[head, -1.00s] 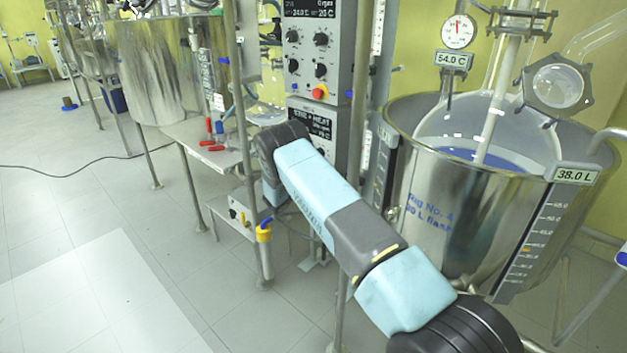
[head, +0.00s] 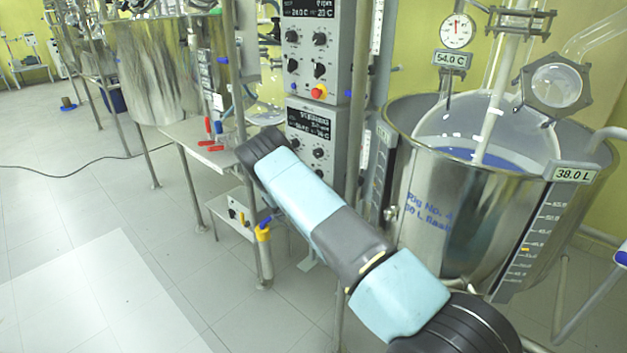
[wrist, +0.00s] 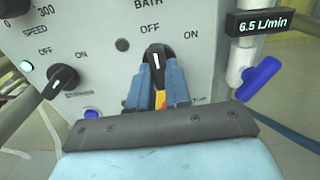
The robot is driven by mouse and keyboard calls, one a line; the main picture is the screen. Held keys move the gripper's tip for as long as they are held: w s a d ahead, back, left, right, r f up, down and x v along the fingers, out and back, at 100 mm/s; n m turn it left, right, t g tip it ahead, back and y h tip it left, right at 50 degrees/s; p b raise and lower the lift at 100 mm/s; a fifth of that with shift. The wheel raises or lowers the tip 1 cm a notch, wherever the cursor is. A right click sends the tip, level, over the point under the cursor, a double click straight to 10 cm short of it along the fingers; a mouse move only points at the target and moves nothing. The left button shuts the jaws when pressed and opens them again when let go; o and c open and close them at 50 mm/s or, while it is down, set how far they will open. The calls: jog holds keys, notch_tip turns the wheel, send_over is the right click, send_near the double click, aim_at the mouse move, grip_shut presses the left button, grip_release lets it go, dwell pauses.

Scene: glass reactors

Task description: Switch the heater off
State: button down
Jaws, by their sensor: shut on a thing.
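In the wrist view, a black rotary switch (wrist: 157,58) sits on the grey panel under the word BATH, with OFF at its upper left and ON to its right. Its white pointer mark points about upward. My gripper (wrist: 156,88) has its blue fingers on both sides of this switch and is shut on it. A yellow and orange part shows between the fingers. The head view shows the lower control box (head: 311,128) beside my arm; my gripper is hidden there.
Left of the held switch is another black OFF/ON knob (wrist: 63,78). A blue-handled valve (wrist: 258,78) and a 6.5 L/min display (wrist: 264,22) are close on the right. In the head view, a large steel bath (head: 480,210) stands right of my arm. Floor at left is open.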

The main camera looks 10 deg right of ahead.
jog(key=shift+w+a+r, duration=0.1)
jog(key=shift+w+r, duration=0.05)
jog(key=shift+r, duration=0.05)
jog(key=c, duration=1.4)
grip_release()
jog(key=o, duration=0.3)
jog(key=shift+f, duration=0.15)
jog(key=shift+o, duration=0.2)
jog(key=v, duration=1.3)
jog(key=shift+s+a, duration=0.3)
jog(key=shift+f, duration=0.1)
